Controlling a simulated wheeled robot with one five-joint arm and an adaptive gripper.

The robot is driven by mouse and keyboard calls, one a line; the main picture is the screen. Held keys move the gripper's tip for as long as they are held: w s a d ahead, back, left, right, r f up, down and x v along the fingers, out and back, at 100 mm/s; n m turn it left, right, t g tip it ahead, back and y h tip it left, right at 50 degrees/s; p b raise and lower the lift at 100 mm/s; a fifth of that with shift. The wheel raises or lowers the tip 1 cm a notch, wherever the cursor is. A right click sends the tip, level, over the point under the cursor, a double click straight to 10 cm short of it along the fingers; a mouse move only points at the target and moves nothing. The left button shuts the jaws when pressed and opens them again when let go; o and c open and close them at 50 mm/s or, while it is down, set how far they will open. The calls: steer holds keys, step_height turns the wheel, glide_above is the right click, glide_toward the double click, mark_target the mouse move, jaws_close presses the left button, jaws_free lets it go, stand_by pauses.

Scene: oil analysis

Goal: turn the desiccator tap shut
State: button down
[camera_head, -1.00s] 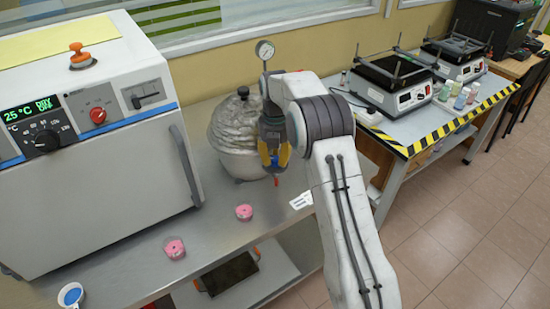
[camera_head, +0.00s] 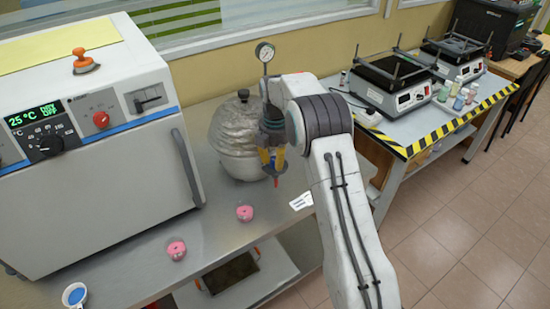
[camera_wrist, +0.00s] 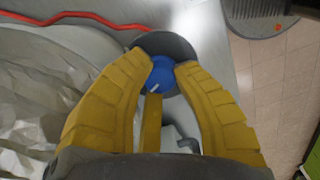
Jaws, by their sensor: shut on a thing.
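The desiccator (camera_head: 237,140) is a rounded vessel, grey and crumpled-looking above and white below, with a black knob on top, standing on the steel bench. A round pressure gauge (camera_head: 265,52) shows above and behind my arm beside it. The tap (camera_wrist: 162,75) is a blue knob with a white mark in the wrist view. My gripper (camera_head: 271,165) points down at the desiccator's right side. In the wrist view its yellow fingers (camera_wrist: 164,82) are shut on the blue tap from both sides.
A white oven (camera_head: 95,150) with a long handle fills the left of the bench. Two pink pieces (camera_head: 244,212) and a blue-filled cup (camera_head: 75,295) lie in front. A red tube (camera_wrist: 70,17) runs behind the tap in the wrist view.

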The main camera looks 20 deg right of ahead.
steer(key=m, duration=0.4)
steer(key=shift+s+f+m, duration=0.1)
steer(key=shift+f+m, duration=0.05)
steer(key=shift+m, duration=0.25)
steer(key=shift+m+p, duration=0.3)
steer(key=c, duration=1.2)
jaws_free()
